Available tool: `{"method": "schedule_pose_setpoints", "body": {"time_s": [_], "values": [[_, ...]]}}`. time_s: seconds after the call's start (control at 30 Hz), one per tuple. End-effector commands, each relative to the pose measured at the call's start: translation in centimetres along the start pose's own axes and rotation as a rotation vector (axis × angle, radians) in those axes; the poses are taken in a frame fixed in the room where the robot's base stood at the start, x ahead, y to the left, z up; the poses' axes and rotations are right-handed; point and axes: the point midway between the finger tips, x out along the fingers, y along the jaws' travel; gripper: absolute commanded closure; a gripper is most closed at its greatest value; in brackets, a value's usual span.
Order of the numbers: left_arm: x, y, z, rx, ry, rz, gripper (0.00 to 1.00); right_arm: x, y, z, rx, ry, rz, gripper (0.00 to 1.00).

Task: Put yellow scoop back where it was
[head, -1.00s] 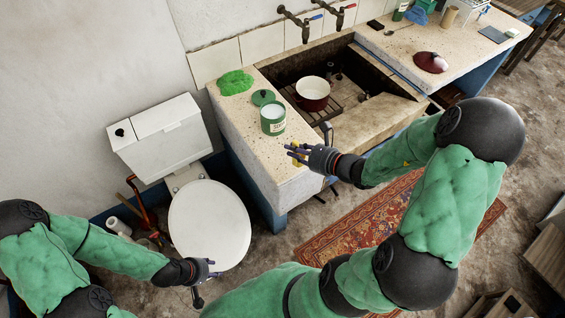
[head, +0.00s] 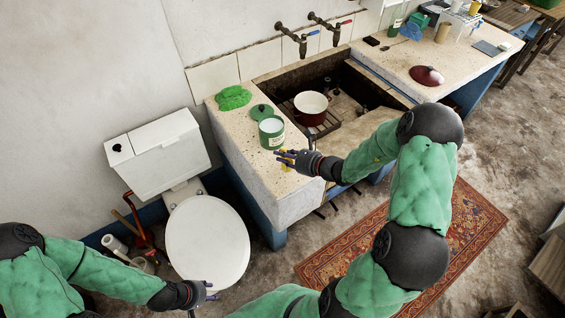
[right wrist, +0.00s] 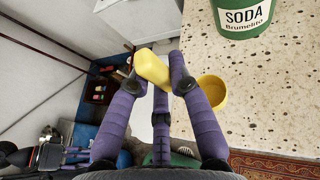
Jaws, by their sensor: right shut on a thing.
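The yellow scoop (right wrist: 213,92) is in the right wrist view, with its round cup to the right of my fingers and a yellow block-like part between the fingertips. My right gripper (right wrist: 158,68) is shut on it; in the head view the gripper (head: 284,158) is over the near edge of the stone counter, just in front of the green soda tin (head: 272,138). The tin stands open with white contents, and its label shows in the right wrist view (right wrist: 243,18). Its green lid (head: 262,111) lies behind it. My left gripper (head: 208,292) hangs near the toilet; its fingers are too small to judge.
The trough (head: 345,135) to the right holds a red-and-white pot (head: 310,112). A dark red lid (head: 427,75) lies on the far counter. The toilet (head: 207,243) stands left of the counter.

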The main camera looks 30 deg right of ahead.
Motion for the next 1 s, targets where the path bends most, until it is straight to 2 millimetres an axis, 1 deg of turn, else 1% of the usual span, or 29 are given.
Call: {"method": "schedule_pose_setpoints", "body": {"time_s": [0.03, 0.1, 0.33, 0.5, 0.57, 0.83, 0.97, 1.0], "values": [[0.3, -0.1, 0.0, 0.0, 0.0, 0.0, 0.6, 0.6, -0.3, -0.5, 0.0, 0.0, 0.001, 1.0], [0.4, -0.1, 0.0, 0.0, 0.0, 0.0, 0.6, 1.0, -0.6, -0.8, -0.001, -0.001, 0.0, 1.0], [0.6, -0.2, 0.0, 0.0, 0.0, 0.0, 0.6, 1.8, -1.2, -1.5, -0.001, -0.001, 0.0, 1.0], [1.4, -0.5, -0.1, 0.0, 0.0, 0.0, 0.6, 2.7, -1.1, -3.9, 0.001, 0.0, 0.001, 1.0], [1.6, -0.6, -0.1, 0.0, 0.0, 0.0, 0.6, 2.8, -1.2, -4.3, 0.001, 0.0, 0.0, 1.0], [1.5, -0.5, -0.1, 0.0, 0.0, 0.0, 0.6, 2.8, -1.2, -4.3, -0.002, -0.001, -0.001, 1.0], [1.8, -0.7, -0.1, 0.0, 0.0, 0.0, 0.6, 3.0, -1.2, -4.7, -0.001, -0.001, 0.0, 1.0], [1.8, -0.6, -0.1, 0.0, 0.0, 0.0, 0.6, 2.9, -1.2, -4.6, -0.001, 0.0, 0.0, 0.71]]}}
